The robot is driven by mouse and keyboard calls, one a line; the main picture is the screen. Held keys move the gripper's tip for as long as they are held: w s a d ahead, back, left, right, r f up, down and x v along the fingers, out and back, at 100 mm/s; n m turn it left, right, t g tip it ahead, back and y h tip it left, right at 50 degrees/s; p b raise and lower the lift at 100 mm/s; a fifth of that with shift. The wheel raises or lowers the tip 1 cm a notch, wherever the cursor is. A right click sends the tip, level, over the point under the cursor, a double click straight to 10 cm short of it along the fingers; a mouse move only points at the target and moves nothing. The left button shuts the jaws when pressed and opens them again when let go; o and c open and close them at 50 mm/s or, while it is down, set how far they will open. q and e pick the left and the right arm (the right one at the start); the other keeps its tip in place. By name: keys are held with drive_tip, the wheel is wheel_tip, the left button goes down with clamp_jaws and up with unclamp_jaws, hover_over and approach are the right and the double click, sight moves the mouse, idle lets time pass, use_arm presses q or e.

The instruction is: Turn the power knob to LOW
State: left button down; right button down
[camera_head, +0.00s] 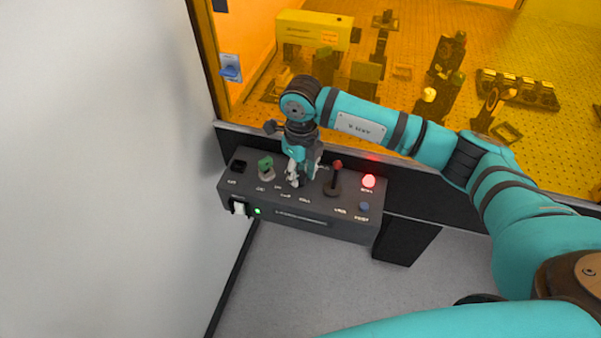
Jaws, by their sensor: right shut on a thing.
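A dark control box (290,217) stands below an orange window. My right gripper (297,180) points down at the middle of its top panel. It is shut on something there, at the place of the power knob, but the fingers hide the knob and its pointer. The small labels around it are too small to read. My left gripper is not in view.
Left of my right gripper is a green-topped control (265,167); to the right are a red-tipped lever (335,180), a lit red lamp (368,181) and a blue button (364,206). A white switch (239,208) and green light (257,211) are on the front.

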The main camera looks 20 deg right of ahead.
sight(301, 174)
drive_tip(key=shift+w+r, duration=0.1)
idle(0.4)
drive_tip(key=c, duration=1)
unclamp_jaws()
wheel_tip(301, 174, up, 12)
drive_tip(key=shift+d+f, duration=0.1)
